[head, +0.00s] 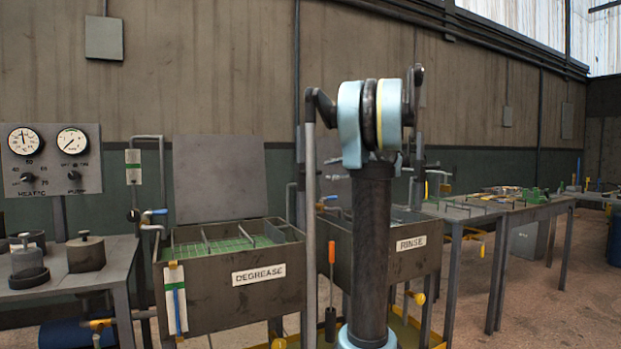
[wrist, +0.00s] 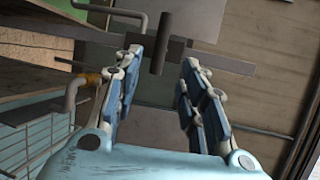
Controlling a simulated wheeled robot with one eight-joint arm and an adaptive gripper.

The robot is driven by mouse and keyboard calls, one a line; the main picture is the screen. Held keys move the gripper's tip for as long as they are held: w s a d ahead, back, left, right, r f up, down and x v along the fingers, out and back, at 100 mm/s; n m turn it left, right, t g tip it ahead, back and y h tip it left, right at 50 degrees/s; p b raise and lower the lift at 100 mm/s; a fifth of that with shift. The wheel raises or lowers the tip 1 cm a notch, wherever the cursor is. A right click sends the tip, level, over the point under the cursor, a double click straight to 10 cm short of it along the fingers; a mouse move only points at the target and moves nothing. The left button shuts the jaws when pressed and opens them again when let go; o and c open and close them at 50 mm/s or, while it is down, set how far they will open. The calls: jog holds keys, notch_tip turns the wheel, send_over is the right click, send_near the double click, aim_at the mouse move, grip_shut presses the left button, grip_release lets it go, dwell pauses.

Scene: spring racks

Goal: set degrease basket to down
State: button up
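The degrease tank (head: 225,310) is a dark metal box with a white DEGREASE label, left of centre in the head view. A wire basket (head: 222,243) shows at its open top, over a green interior; its exact height is hard to tell. My gripper (wrist: 160,58) shows in the wrist view with its two blue fingers apart and nothing clearly held. A dark bar with a crosspiece (wrist: 160,45) appears between and beyond the fingertips; contact cannot be told. In the head view my arm stands right of the degrease tank, and the gripper is not clearly seen.
A rinse tank (head: 412,262) stands right of the degrease tank, partly behind my arm. A table with dark lidded pots (head: 86,252) is at left, below a gauge panel (head: 50,158). A long bench (head: 520,208) with tools stands at right. Open floor shows at far right.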

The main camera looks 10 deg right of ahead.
aim_at(313, 173)
jog(key=x, duration=1.2)
jog(key=shift+w+a, duration=0.15)
jog(key=shift+c, duration=0.3)
grip_shut()
